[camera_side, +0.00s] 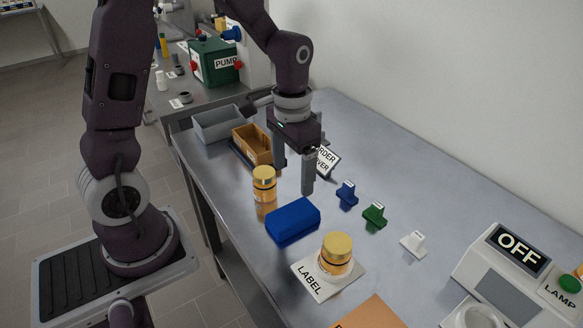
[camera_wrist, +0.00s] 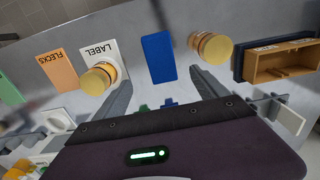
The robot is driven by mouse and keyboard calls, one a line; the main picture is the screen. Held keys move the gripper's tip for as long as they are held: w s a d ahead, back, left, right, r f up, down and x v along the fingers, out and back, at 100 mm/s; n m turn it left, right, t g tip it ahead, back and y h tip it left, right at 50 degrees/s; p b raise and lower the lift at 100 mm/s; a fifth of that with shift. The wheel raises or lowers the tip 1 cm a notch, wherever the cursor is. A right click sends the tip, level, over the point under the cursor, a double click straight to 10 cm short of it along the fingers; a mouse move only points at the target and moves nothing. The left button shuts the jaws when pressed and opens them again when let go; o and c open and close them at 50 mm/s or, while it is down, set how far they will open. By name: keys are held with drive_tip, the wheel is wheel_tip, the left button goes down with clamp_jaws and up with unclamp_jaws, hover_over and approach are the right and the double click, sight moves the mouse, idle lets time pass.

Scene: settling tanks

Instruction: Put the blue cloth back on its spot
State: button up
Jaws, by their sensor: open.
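The blue cloth (camera_side: 293,220) looks like a thick folded block lying on the steel bench, between two gold-lidded jars. In the wrist view, the blue cloth (camera_wrist: 159,58) lies ahead of my fingers, near the middle. My gripper (camera_side: 294,174) is above the bench, behind the cloth in the side view, pointing down with its fingers apart and nothing between them. In the wrist view, my gripper (camera_wrist: 164,90) shows its two fingers spread. The cloth is apart from the fingers. No marked spot for the cloth can be made out.
One jar (camera_side: 264,188) stands beside the cloth; another jar (camera_side: 337,252) stands on the LABEL card (camera_side: 312,283). Blue (camera_side: 346,193), green (camera_side: 375,214) and white (camera_side: 413,242) small pieces lie right. A brown bin (camera_side: 252,145) and tented sign (camera_side: 327,161) are near my gripper.

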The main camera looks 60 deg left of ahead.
drive_tip(key=s+d+r+t, duration=0.4)
drive_tip(key=s+r+t, duration=0.1)
drive_tip(key=s+r, duration=0.9)
drive_tip(key=shift+s+d+r+t, duration=0.15)
drive_tip(key=shift+s+t, duration=0.15)
drive_tip(key=shift+s, duration=0.75)
